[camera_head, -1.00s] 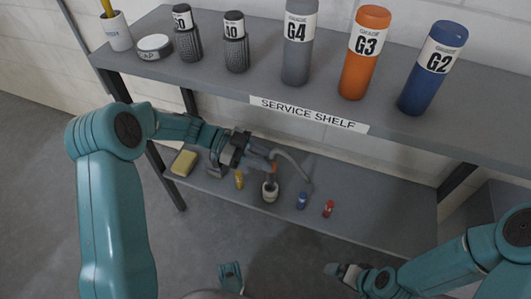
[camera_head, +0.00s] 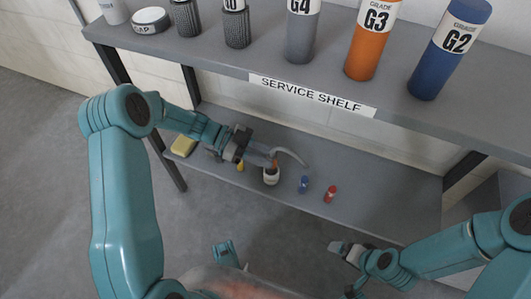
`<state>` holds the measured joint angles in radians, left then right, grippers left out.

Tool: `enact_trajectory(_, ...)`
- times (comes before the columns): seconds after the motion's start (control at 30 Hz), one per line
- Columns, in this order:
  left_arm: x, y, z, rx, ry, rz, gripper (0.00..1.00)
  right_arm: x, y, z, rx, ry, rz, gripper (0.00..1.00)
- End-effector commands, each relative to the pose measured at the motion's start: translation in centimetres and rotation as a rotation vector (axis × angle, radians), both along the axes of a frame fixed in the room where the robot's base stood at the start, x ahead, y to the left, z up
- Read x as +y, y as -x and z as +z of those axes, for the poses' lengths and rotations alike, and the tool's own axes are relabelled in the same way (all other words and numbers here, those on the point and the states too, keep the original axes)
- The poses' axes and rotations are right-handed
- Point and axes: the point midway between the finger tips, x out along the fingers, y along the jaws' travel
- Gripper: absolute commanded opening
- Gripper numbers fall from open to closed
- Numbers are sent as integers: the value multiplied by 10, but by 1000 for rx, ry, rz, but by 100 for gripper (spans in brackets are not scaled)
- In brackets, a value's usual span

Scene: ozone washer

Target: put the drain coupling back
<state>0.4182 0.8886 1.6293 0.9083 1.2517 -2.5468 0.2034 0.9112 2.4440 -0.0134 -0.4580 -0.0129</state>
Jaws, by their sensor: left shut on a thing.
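My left gripper (camera_head: 264,157) is over the lower shelf, shut on a small orange piece (camera_head: 275,162) at the end of a curved grey hose (camera_head: 292,153). This looks like the drain coupling, but it is small and partly hidden by the jaws. A small white cup-like fitting (camera_head: 271,178) with a dark opening stands on the lower shelf just below the orange piece. I cannot tell whether the two touch. My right gripper (camera_head: 342,248) is at the lower right, in front of the shelf and away from these things. Its jaws are too small to read.
The lower shelf (camera_head: 400,217) also holds a yellow sponge (camera_head: 183,146), a yellow item (camera_head: 240,166), a blue item (camera_head: 304,184) and a red item (camera_head: 330,194). The upper shelf (camera_head: 225,58) with its bottles overhangs the back. The lower shelf's right side is bare.

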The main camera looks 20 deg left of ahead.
Motion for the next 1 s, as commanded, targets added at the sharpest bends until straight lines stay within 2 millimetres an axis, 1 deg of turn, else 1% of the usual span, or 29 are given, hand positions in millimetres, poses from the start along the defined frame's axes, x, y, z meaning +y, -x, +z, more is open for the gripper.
enact_trajectory(0.23, 0, -1, -1, 0, 0, 0, 0, 0, 0, 0, 0, 0, 0, 100)
enact_trajectory(0.73, -1, -2, -11, 0, 0, 0, 0, 0, 0, 0, 0, 0, 0, 100)
enact_trajectory(0.77, -1, -2, -11, 0, 0, 0, 32, 0, 0, 0, 0, 0, 0, 100)
enact_trajectory(0.8, 0, -2, -11, 0, 0, 0, 45, 0, 0, 0, 0, 0, 0, 100)
enact_trajectory(0.83, 0, -2, -11, 0, 0, 0, 55, 0, 0, 0, 0, 0, 0, 100)
enact_trajectory(0.87, -1, -2, -11, 0, 0, 0, 58, 0, 0, 0, 0, 0, 0, 100)
enact_trajectory(1.0, -1, -2, -11, 0, 0, 0, 58, 0, 0, 0, 0, 0, 0, 100)
